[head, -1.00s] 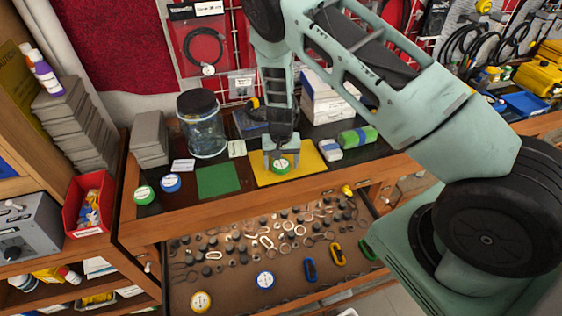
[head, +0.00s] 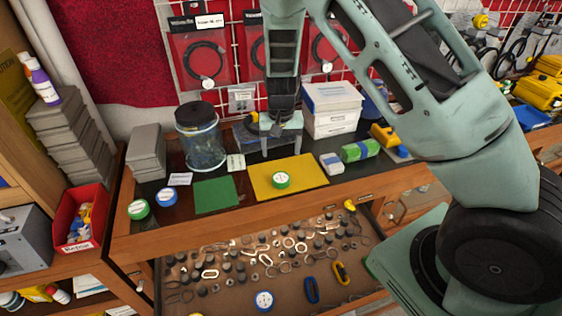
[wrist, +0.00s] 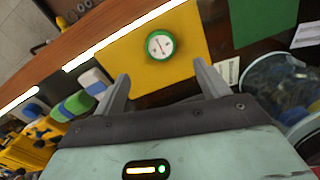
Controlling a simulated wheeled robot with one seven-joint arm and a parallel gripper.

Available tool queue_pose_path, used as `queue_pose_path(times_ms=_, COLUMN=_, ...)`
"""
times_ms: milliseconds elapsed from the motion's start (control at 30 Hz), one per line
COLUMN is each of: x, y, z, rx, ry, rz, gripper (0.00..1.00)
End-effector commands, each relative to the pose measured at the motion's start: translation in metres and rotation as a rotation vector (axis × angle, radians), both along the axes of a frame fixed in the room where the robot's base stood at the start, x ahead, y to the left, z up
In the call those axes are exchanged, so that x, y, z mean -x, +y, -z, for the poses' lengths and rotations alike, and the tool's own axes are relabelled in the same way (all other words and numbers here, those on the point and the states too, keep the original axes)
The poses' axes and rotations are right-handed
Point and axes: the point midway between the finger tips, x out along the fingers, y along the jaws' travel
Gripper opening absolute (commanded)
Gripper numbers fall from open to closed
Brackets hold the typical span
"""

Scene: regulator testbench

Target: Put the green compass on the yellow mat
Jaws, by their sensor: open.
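A green compass (head: 280,180) with a white dial lies on the yellow mat (head: 312,172) in the head view. In the wrist view the compass (wrist: 160,45) lies face up on the yellow mat (wrist: 190,70), apart from my fingers. My gripper (head: 268,150) is open and empty, raised behind the compass near the mat's back edge. Its two spread fingers (wrist: 163,85) show in the wrist view with nothing between them. Another green-rimmed compass (head: 138,209) lies at the left end of the bench.
A blue compass (head: 168,197) and a green mat (head: 214,196) lie left of the yellow mat. A glass jar (head: 203,145) and white boxes (head: 331,110) stand behind. An open drawer (head: 200,303) of small parts is below.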

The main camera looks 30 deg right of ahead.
Motion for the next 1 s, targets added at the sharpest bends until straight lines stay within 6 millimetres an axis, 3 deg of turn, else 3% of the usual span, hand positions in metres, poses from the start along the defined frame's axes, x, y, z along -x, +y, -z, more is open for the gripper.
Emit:
queue_pose_path(times_ms=167, x=0.008, y=0.015, z=-0.016, rx=-0.024, ry=0.003, rz=-0.029, gripper=0.74)
queue_pose_path(times_ms=267, x=0.030, y=0.051, z=-0.037, rx=-0.079, ry=0.014, rz=-0.105, gripper=0.74)
queue_pose_path(times_ms=433, x=0.107, y=0.132, z=-0.095, rx=-0.180, ry=0.029, rz=-0.365, gripper=0.74)
queue_pose_path(times_ms=500, x=0.146, y=0.157, z=-0.117, rx=-0.197, ry=0.027, rz=-0.496, gripper=0.74)
queue_pose_path(times_ms=600, x=0.204, y=0.179, z=-0.144, rx=-0.190, ry=0.018, rz=-0.685, gripper=0.74)
queue_pose_path(times_ms=700, x=0.253, y=0.185, z=-0.160, rx=-0.155, ry=0.003, rz=-0.856, gripper=0.74)
queue_pose_path(times_ms=800, x=0.289, y=0.183, z=-0.167, rx=-0.108, ry=-0.013, rz=-0.984, gripper=0.74)
queue_pose_path(times_ms=1000, x=0.318, y=0.176, z=-0.170, rx=-0.052, ry=-0.029, rz=-1.099, gripper=0.74)
